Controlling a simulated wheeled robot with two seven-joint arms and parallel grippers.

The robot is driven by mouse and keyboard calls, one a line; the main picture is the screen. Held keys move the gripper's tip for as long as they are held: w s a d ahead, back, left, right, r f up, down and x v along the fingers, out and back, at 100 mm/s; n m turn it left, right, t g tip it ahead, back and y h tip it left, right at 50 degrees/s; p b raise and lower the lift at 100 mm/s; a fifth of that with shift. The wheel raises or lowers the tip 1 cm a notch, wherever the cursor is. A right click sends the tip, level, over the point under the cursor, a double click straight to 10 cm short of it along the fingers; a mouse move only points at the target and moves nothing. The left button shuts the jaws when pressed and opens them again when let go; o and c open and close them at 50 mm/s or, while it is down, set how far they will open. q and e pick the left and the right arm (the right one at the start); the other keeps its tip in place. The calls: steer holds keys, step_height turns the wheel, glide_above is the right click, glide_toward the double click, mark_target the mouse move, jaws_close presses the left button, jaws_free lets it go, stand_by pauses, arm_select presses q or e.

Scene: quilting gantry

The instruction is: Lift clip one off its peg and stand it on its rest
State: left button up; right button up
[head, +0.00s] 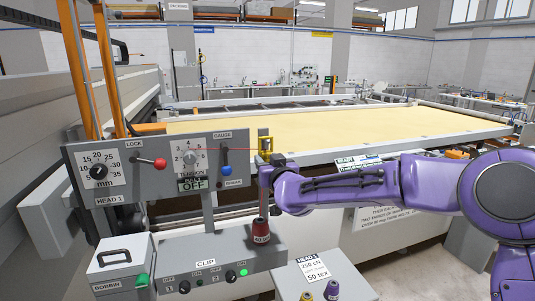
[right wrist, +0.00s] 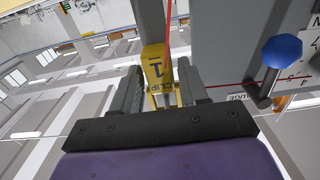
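Clip one is a yellow clip (head: 265,143) at the right of the grey HEAD 1 panel (head: 130,180) in the head view. My right gripper (head: 266,164) is right at the clip from below. In the right wrist view, its fingers (right wrist: 160,88) stand on both sides of the clip's lower part and look open, with a gap at the left finger. Its peg is hidden behind it. I cannot make out its rest. My left gripper is not in view.
A red thread (head: 225,149) runs from the tension dial to the clip. The blue gauge knob (right wrist: 283,50) is close on the right in the wrist view. Below stand a red thread cone (head: 261,232) and the CLIP switch box (head: 215,262). Yellow fabric (head: 340,120) lies behind.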

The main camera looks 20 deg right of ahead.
steer(key=c, duration=0.6)
steer(key=shift+r+p, duration=0.8)
steer(key=shift+r, duration=0.1)
steer(key=shift+s, duration=0.2)
steer(key=shift+s+f, duration=0.1)
steer(key=shift+s, duration=0.15)
steer(key=s+b, duration=0.1)
steer(key=s, duration=0.5)
steer(key=shift+s+d, duration=0.1)
